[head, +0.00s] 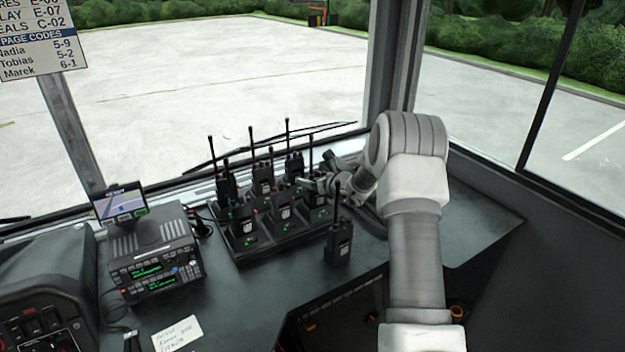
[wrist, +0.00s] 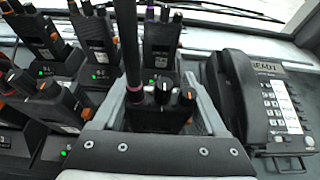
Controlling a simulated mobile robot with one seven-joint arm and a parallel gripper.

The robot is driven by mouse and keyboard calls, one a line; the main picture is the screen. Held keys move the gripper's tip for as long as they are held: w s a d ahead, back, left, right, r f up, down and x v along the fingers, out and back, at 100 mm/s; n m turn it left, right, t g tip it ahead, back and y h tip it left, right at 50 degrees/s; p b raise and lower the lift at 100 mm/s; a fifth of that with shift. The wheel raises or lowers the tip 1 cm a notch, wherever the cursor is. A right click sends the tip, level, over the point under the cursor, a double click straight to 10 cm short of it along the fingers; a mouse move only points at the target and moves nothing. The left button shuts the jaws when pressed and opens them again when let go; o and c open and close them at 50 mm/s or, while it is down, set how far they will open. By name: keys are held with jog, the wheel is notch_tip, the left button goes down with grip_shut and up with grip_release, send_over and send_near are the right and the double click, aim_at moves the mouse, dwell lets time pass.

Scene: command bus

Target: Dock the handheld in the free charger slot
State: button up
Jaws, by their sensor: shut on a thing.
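A black charger (head: 247,259) stands on the dashboard with several black handhelds in it, in two rows, with green lights. My gripper (head: 316,184) is at the front right of the charger. It is shut on a handheld (wrist: 158,112), upright between the grey fingers in the wrist view, with antenna and knobs up. The held handheld is at the front right slot; its lower end is hidden, so I cannot tell whether it is seated. A docked handheld (wrist: 162,45) stands right behind it. Another handheld (head: 339,242) stands upright on the dash, right of the charger and apart from it.
A desk phone (wrist: 255,100) is close to the right of my gripper. A radio console (head: 155,270) with a small screen (head: 120,203) stands left of the charger. A paper note (head: 178,333) lies in front. The windscreen is behind. The dash in front of the charger is clear.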

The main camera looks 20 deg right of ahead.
jog(key=shift+f, duration=0.1)
dwell(0.3)
jog(key=o, duration=1.5)
jog(key=shift+o, duration=0.2)
jog(key=shift+f, duration=0.1)
jog(key=shift+s, duration=0.1)
jog(key=v, duration=1.7)
jog(key=shift+r, duration=0.25)
